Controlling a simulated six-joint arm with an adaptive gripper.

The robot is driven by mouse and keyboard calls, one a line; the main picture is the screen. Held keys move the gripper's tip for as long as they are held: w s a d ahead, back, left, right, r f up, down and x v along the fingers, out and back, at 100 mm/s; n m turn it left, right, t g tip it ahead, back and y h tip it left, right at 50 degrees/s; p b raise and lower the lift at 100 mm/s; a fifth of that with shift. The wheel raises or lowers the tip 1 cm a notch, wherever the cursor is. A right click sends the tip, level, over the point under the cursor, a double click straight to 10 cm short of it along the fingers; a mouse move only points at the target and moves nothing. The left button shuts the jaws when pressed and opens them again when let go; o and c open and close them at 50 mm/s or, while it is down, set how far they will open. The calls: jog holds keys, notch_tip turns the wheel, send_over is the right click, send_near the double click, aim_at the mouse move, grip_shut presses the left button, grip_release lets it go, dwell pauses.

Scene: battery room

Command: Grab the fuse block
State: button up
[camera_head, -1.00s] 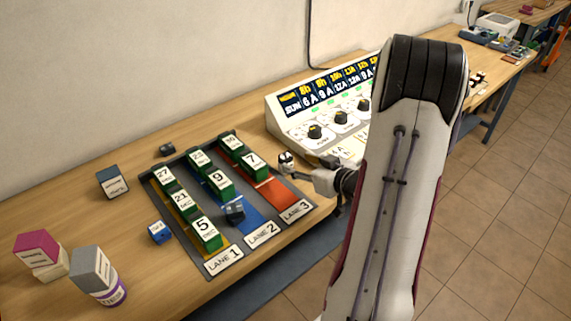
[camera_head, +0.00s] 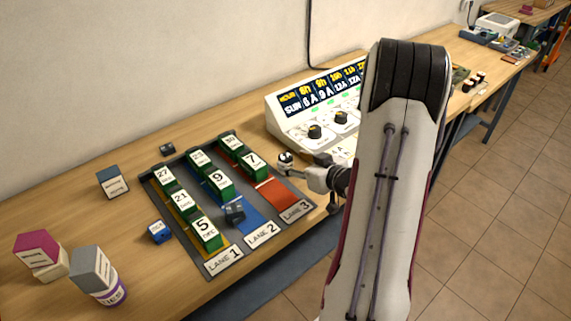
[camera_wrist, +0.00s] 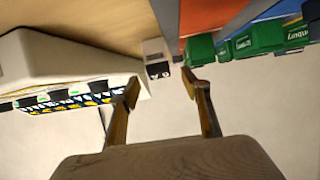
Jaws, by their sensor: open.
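A small white block with a black, marked face (camera_head: 286,160) stands on the bench between the lane board and the control panel. I take it for the fuse block, but its label is too small to read. In the wrist view the block (camera_wrist: 155,58) shows just beyond and between my fingertips. My gripper (camera_wrist: 161,88) is open, with nothing between its fingers. In the head view my gripper (camera_head: 304,169) reaches in from the right, close to the block. I cannot tell whether a finger touches it.
A grey lane board (camera_head: 190,245) with several green numbered blocks lies left of my gripper. The sloped control panel (camera_head: 290,125) stands behind and to the right. Other small blocks include a blue one (camera_head: 160,231) and dark ones (camera_head: 235,212), (camera_head: 167,149). A wall stands behind.

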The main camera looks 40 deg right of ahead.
aim_at(287, 159)
jog(key=shift+x, duration=2.6)
jog(key=shift+f, duration=0.1)
jog(key=c, duration=1.2)
